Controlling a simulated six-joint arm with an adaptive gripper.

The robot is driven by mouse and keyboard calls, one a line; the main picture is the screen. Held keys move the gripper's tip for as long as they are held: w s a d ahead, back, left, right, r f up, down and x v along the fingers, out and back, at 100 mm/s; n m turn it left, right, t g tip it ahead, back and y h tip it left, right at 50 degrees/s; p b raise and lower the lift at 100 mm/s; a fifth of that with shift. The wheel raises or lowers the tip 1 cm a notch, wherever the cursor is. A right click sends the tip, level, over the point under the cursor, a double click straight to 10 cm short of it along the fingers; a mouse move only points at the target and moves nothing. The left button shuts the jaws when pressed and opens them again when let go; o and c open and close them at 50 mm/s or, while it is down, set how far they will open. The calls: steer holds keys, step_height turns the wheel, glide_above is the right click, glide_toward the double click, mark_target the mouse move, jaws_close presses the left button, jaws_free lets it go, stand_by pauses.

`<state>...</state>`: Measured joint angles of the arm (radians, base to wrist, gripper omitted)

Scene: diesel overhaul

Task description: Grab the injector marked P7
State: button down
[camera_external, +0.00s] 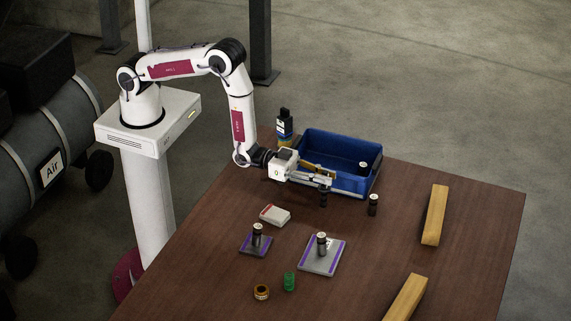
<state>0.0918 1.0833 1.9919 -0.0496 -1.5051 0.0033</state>
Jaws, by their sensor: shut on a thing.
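My gripper (327,178) is at the front edge of the blue bin, fingers pointing right. It is shut on a dark injector (323,198), which hangs upright below the fingertips; I cannot tell whether it touches the table. Another dark injector with a pale top (373,205) stands on the table to the right. One more injector (363,169) is in the bin. One stands on a small grey and purple plate (257,238), another on a larger plate (322,244). The markings are too small to read, so I cannot tell which is P7.
The blue bin (315,139) stands behind my gripper, with a dark bottle (285,123) at its left. A red and white box (274,215), a green cylinder (289,281) and a brownish ring (262,292) lie nearer. Wooden blocks (435,215) (405,299) lie right.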

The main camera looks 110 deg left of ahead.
steer(key=shift+r, duration=2.35)
